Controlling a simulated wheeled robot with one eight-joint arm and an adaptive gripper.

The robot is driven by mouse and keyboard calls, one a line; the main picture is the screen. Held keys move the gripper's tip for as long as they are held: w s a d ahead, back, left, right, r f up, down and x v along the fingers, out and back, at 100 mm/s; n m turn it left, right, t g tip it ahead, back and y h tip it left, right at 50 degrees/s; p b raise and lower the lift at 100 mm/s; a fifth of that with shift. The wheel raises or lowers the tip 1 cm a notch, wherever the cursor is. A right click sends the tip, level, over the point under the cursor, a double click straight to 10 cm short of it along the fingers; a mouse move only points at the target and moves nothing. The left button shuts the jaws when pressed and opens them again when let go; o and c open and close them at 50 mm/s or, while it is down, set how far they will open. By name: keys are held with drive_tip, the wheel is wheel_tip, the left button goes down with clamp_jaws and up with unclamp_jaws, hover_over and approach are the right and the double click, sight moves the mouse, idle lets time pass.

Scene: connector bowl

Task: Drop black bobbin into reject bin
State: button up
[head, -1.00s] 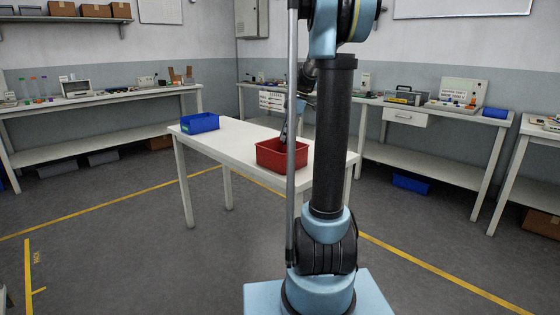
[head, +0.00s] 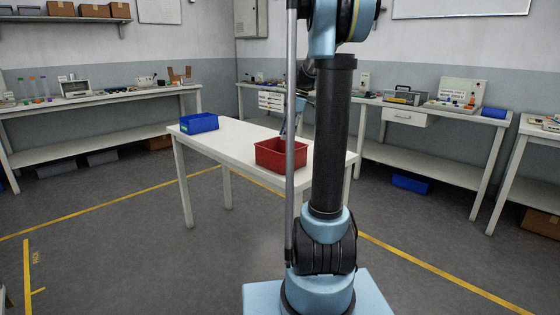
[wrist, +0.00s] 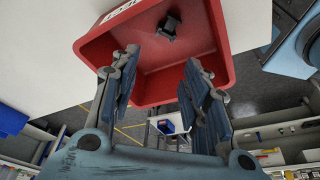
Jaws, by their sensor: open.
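The black bobbin (wrist: 169,27) lies inside the red bin, on its floor, in the wrist view. It is apart from my fingers. The red bin (wrist: 225,42) has a white label, partly cut off, on its rim. In the head view the red bin (head: 268,157) stands on the white table, partly behind my arm, and its inside contents cannot be made out. My gripper (wrist: 161,68) is open and empty, with both fingers spread above the bin's near side in the wrist view. In the head view my gripper (head: 284,133) is small and partly hidden above the bin.
A blue bin (head: 199,122) stands at the far left end of the white table (head: 235,136). The tabletop between the bins is clear. Benches with equipment line the walls. The floor around the table is open, with yellow lines.

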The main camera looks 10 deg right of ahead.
drive_tip(key=v, duration=1)
drive_tip(key=shift+r, duration=0.35)
drive_tip(key=shift+d, duration=0.15)
drive_tip(key=s+a+f+m+t+h, duration=0.1)
drive_tip(key=s+a+f+m, duration=0.1)
drive_tip(key=s+f+m, duration=0.6)
drive_tip(key=s+a+f+m+t+h, duration=0.1)
drive_tip(key=s+f+m, duration=0.8)
drive_tip(key=s+f, duration=1.1)
drive_tip(key=s+a+h, duration=0.1)
drive_tip(key=s, duration=0.5)
drive_tip(key=shift+s+a, duration=0.25)
drive_tip(key=shift+f, duration=0.15)
drive_tip(key=shift+w+f, duration=0.2)
drive_tip(key=shift+w, duration=0.2)
